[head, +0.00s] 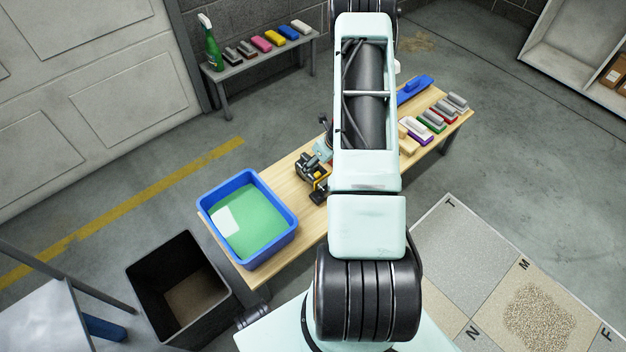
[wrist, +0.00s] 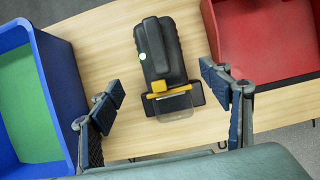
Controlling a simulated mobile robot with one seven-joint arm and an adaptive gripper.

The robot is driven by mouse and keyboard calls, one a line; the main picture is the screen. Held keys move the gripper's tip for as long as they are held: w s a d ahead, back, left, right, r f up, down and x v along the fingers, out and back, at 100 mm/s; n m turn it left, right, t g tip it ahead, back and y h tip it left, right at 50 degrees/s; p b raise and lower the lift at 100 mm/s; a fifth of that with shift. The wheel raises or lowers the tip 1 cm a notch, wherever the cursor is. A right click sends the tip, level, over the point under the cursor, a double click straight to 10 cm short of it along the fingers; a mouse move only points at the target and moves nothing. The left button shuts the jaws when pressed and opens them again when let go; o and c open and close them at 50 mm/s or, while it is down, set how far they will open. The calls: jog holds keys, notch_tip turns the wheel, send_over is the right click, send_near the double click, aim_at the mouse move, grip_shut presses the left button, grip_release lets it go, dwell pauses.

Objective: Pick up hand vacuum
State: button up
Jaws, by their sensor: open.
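The hand vacuum (wrist: 158,50), black with a yellow band and a clear nozzle end, lies on the wooden bench (wrist: 92,28) in the wrist view. The nozzle end points toward my gripper (wrist: 168,103). My gripper is open and empty, its two fingers spread to the left and right of the nozzle end, apart from it. In the head view the black and yellow hand vacuum (head: 307,170) shows beside my arm, which hides part of that area.
A blue tub with a green inside (wrist: 48,70) stands left of the vacuum, and a red bin (wrist: 262,38) right of it. Several brushes (head: 436,120) lie at the bench's far end. A dark open bin (head: 150,300) stands on the floor by the bench.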

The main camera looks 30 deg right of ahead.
aim_at(312, 172)
jog(key=b+x, duration=0.2)
jog(key=x, duration=0.8)
jog(key=shift+d+f+b, duration=0.15)
jog(key=shift+f+b, duration=0.1)
jog(key=shift+b, duration=0.1)
jog(key=shift+c, duration=0.3)
jog(key=shift+r, duration=0.1)
jog(key=c, duration=1.8)
